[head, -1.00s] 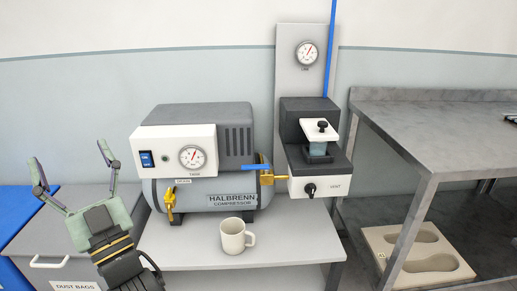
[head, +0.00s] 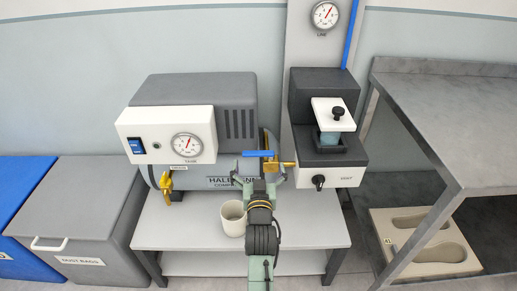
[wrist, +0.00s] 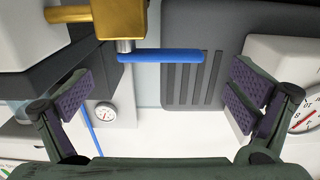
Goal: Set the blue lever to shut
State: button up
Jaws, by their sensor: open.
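The blue lever (head: 258,153) sits on the brass valve (head: 285,165) at the right end of the compressor and lies about level, pointing left along the pipe line. In the wrist view, the lever (wrist: 160,56) reaches right from its metal stem below the brass body (wrist: 122,18). My gripper (head: 262,178) is just in front of the lever and a little low, fingers apart. In the wrist view, the open fingers (wrist: 160,95) stand wide to either side of the lever, with nothing between the pads. My gripper hides part of the valve and compressor label.
A white mug (head: 232,218) stands on the bench (head: 185,232) just left of my arm. The black vent knob unit (head: 318,182) is right of the valve. A metal table (head: 445,80) stands at right, a dust bags bin (head: 75,210) at left.

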aim_at(258, 156)
jog(key=w+p, duration=0.1)
jog(key=w, duration=0.5)
jog(key=shift+c, duration=0.2)
jog(key=c, duration=1.6)
jog(key=shift+o, duration=0.2)
